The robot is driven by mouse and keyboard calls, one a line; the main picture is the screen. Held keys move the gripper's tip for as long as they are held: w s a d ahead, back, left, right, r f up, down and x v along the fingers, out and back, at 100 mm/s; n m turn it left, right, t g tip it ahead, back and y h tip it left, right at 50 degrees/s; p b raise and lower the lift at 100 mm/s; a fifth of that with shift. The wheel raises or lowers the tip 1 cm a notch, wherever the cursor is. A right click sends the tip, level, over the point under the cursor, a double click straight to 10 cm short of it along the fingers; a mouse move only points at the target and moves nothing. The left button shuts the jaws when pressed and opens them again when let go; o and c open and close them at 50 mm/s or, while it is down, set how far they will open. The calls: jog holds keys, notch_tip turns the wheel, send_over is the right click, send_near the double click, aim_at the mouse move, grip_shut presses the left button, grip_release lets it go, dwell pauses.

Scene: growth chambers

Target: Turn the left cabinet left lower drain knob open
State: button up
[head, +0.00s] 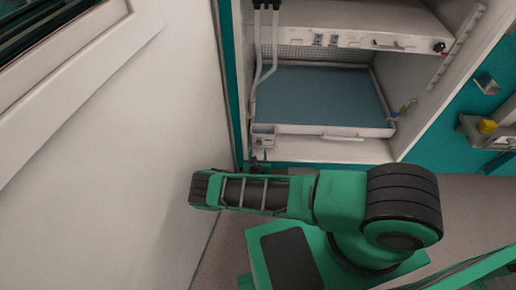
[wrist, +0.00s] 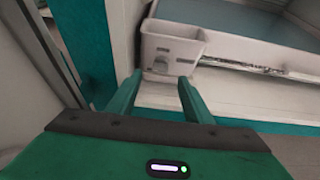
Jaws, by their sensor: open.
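The cabinet (head: 400,147) stands open, with a white blue-floored tray (head: 338,131) on its lower level. A small pale box (head: 263,141) sits at the tray's left front corner. In the wrist view, this box (wrist: 190,46) carries a small grey knob (wrist: 160,65) on its front face. My gripper (wrist: 160,77) is open and empty, its two green fingers pointing at the box with the knob between and just beyond the tips. I cannot tell whether either finger touches it. In the head view, my arm mostly hides the gripper.
A white wall panel (head: 110,140) stands close on the left. White tubes (head: 265,60) hang down the cabinet's left inside. An upper shelf (head: 350,40) spans above the tray. A yellow-topped object (head: 487,126) sits farther right.

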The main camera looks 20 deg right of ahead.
aim_at(259, 144)
jog(key=x, duration=0.7)
jog(key=shift+r, duration=0.1)
jog(key=c, duration=1.1)
